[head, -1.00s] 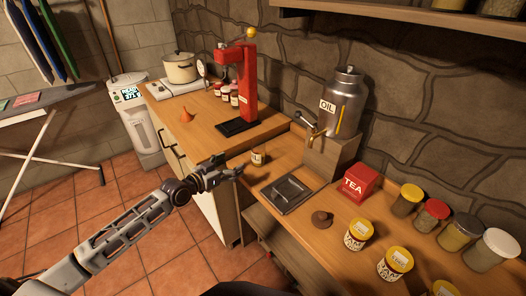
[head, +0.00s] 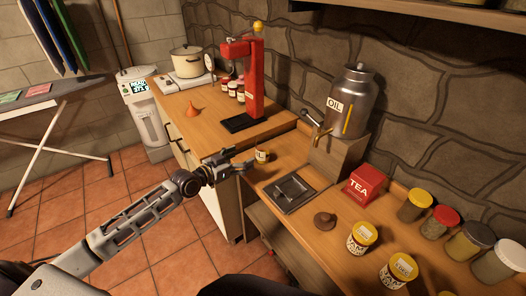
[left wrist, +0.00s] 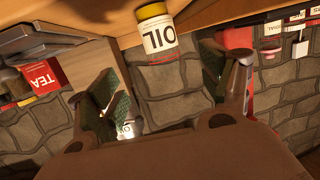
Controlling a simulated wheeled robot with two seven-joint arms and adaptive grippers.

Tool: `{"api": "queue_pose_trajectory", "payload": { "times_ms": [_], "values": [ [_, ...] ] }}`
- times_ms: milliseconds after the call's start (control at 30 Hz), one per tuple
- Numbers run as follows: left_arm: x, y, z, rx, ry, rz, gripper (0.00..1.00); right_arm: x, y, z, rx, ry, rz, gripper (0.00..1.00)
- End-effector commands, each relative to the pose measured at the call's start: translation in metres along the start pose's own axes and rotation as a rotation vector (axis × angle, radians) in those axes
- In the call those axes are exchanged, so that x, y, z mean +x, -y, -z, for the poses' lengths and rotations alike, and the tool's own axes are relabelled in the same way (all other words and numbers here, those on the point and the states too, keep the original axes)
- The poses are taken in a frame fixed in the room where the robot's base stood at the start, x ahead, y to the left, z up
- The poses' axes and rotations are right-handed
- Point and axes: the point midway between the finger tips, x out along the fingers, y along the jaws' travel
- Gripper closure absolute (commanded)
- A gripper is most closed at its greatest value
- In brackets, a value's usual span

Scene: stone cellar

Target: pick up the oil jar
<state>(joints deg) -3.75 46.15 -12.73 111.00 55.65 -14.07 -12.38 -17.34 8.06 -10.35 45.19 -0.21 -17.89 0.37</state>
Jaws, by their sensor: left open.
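The oil jar (head: 262,155) is small, with a pale label, and stands upright on the wooden counter, left of the black drip tray. In the left wrist view the oil jar (left wrist: 158,40) appears upside down, its label reading OIL, ahead of and between the fingers. My left gripper (head: 243,163) is open and empty, its fingertips close to the near left side of the jar. The open fingers also show in the left wrist view (left wrist: 178,92). I cannot tell whether a finger touches the jar. My right gripper is not in view.
A metal oil canister (head: 347,103) with a tap stands on a block behind the drip tray (head: 289,193). A red press (head: 251,85) stands at left. A red tea box (head: 364,184), a brown lump (head: 325,221) and several lidded jars stand at right.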

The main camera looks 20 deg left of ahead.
Motion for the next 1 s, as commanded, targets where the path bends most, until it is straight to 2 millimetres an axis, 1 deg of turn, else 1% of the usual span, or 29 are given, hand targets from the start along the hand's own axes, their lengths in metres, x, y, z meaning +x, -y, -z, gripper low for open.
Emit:
{"api": "queue_pose_trajectory", "payload": {
  "times_ms": [367, 733, 1000],
  "values": [
    [0.027, 0.000, 0.001, -0.001, -0.002, 0.000, 0.20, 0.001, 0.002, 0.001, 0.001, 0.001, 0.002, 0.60],
    [0.056, 0.000, 0.001, 0.000, -0.001, 0.000, 0.20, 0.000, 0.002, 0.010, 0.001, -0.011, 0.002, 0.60],
    [0.074, 0.000, 0.001, 0.000, -0.001, -0.001, 0.20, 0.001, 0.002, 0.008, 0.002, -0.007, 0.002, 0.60]
  ]
}}
